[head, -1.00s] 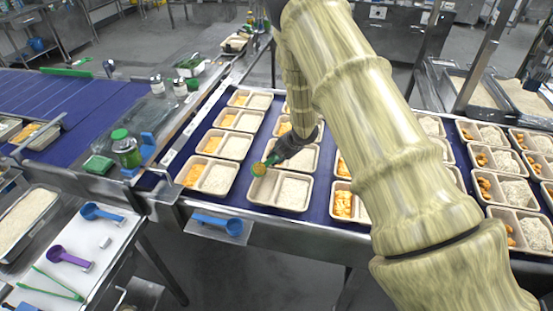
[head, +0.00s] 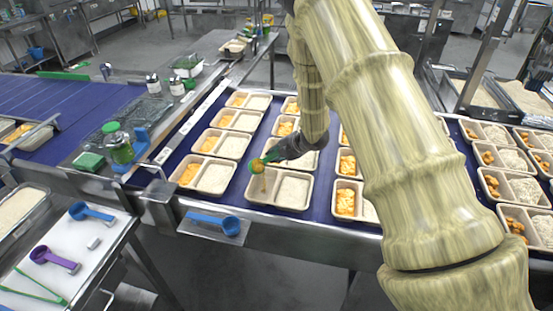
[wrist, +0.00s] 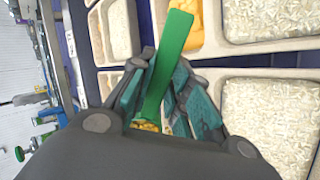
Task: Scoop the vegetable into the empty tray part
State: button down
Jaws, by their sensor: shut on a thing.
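My gripper (head: 275,154) is shut on the handle of a green scoop (head: 256,166). In the wrist view, the green handle (wrist: 174,45) runs between the fingers, with some orange vegetable (wrist: 146,126) below them. In the head view, the scoop is tilted over the left part of the front tray (head: 281,209). A streak of orange vegetable (head: 263,184) shows below it, over that left part, which otherwise looks mostly bare. Rice (head: 292,192) fills the tray's right part. My gripper hides the tray's back edge.
Neighbouring trays with orange vegetable and rice stand close on the blue belt, such as the one to the left (head: 217,193). A green-lidded jar (head: 119,146) stands at left.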

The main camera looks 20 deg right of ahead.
jog(key=shift+s+d+t+y+b, duration=0.1)
jog(key=shift+s+t+y+b, duration=0.2)
jog(key=shift+t+b, duration=0.95)
jog(key=shift+s+d+t+y+b, duration=0.1)
jog(key=shift+t+y+b, duration=0.3)
jog(key=shift+b, duration=1.9)
jog(key=shift+s+d+t+y+b, duration=0.15)
jog(key=shift+t+y+b, duration=0.4)
jog(key=shift+b, duration=1.2)
jog(key=t+b, duration=0.1)
jog(key=b, duration=0.3)
jog(key=t+y+b, duration=0.1)
jog(key=t+b, duration=0.1)
jog(key=b, duration=0.2)
jog(key=s+t+y+b, duration=0.1)
jog(key=b, duration=0.3)
jog(key=shift+d+t, duration=0.15)
jog(key=shift+t, duration=0.15)
jog(key=shift+r, duration=0.25)
notch_tip(320, 180, up, 6)
jog(key=g+h+p, duration=0.2)
jog(key=g+p, duration=0.2)
jog(key=p, duration=0.7)
jog(key=shift+p, duration=0.4)
jog(key=shift+r+g+h+p, duration=0.2)
jog(key=shift+g+h+p, duration=0.25)
jog(key=shift+p, duration=0.65)
